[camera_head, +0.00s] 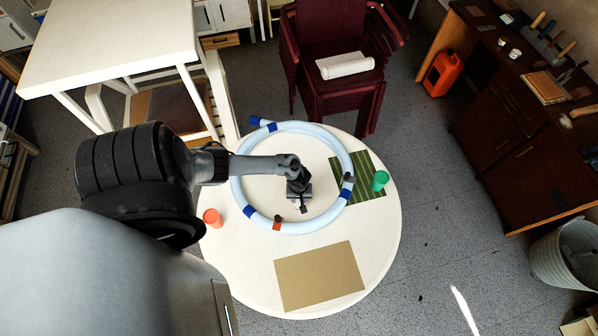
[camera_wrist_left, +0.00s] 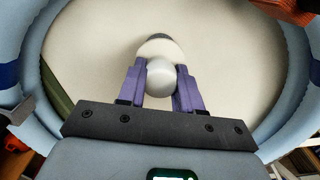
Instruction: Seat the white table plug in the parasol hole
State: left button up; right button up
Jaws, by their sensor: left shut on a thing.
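My left gripper (camera_head: 303,207) reaches in from the left over the round white table (camera_head: 220,265), inside the pale blue ring. In the left wrist view its two purple fingers (camera_wrist_left: 161,72) are shut on the white plug (camera_wrist_left: 160,78), whose rounded top shows between them. Just beyond the plug, a pale oval with a brown far edge shows on the table; I cannot tell whether it is the parasol hole or part of the plug. In the head view the plug and hole are hidden by the gripper. My right gripper is not in view.
A pale blue ring (camera_head: 238,180) with dark blue bands surrounds the gripper. A green striped mat (camera_head: 368,190), a green cup (camera_head: 380,180), an orange cup (camera_head: 212,218) and a tan mat (camera_head: 320,277) lie around it. Dark red chairs (camera_head: 335,95) stand behind the table.

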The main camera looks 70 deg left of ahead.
aim_at(299, 201)
pick_arm(q)
jog(key=shift+f+b, duration=0.5)
jog(key=shift+f, duration=0.25)
jog(key=shift+f+b, duration=0.8)
jog(key=shift+f, duration=0.3)
jog(key=o, duration=1.1)
notch_tip(299, 201, up, 9)
jog(key=p, duration=0.3)
jog(key=shift+p, duration=0.4)
jog(key=shift+r, duration=0.95)
